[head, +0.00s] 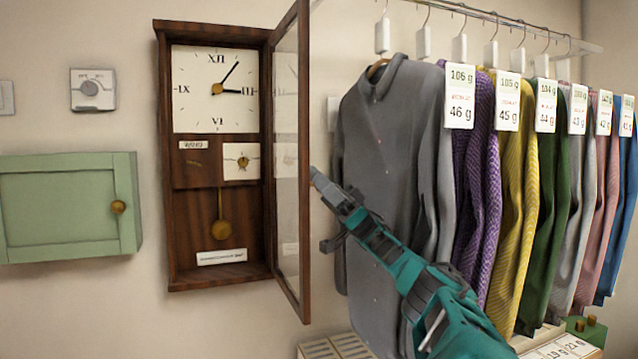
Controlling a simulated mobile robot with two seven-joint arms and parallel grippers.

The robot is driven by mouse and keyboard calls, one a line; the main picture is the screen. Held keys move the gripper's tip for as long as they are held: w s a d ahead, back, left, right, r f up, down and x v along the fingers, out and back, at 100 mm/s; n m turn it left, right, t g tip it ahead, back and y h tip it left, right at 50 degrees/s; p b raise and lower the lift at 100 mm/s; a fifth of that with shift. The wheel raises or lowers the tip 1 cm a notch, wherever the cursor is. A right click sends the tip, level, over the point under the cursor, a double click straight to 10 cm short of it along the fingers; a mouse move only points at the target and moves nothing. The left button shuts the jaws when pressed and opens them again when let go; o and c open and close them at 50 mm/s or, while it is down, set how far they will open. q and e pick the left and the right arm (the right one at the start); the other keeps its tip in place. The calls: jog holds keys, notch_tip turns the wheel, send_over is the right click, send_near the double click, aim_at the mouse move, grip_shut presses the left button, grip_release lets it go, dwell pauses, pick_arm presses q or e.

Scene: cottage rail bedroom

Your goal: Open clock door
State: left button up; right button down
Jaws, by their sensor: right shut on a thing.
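The wall clock (217,180) is a tall dark wooden case with a white dial (206,113), a small lower dial (241,161) and a brass pendulum (221,229). Its glazed door (287,190), in a dark wood frame, is hinged on the right and stands wide open, swung out from the wall. My right gripper (316,177) reaches in from the lower right. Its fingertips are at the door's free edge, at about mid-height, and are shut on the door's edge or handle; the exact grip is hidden. My left gripper is not in view.
Grey, purple, yellow and other garments (392,180) hang with tags from a rail (500,25) right of the clock, close behind my right arm. A green wall cabinet (68,207) and a small dial box (93,89) are at left. Boxes (335,346) stand low at the bottom.

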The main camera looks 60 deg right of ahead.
jog(key=shift+f, duration=0.1)
jog(key=c, duration=0.7)
grip_release()
jog(key=shift+c, duration=0.2)
jog(key=shift+r, duration=0.4)
jog(key=p, duration=0.3)
send_near(309, 64)
jog(key=w+a+f, duration=0.2)
jog(key=a+f, duration=0.1)
jog(key=shift+w+a+f, duration=0.15)
jog(key=shift+w+f, duration=0.05)
jog(key=shift+w, duration=0.05)
jog(key=shift+r+b, duration=0.2)
jog(key=shift+b, duration=0.1)
jog(key=shift+r, duration=3.75)
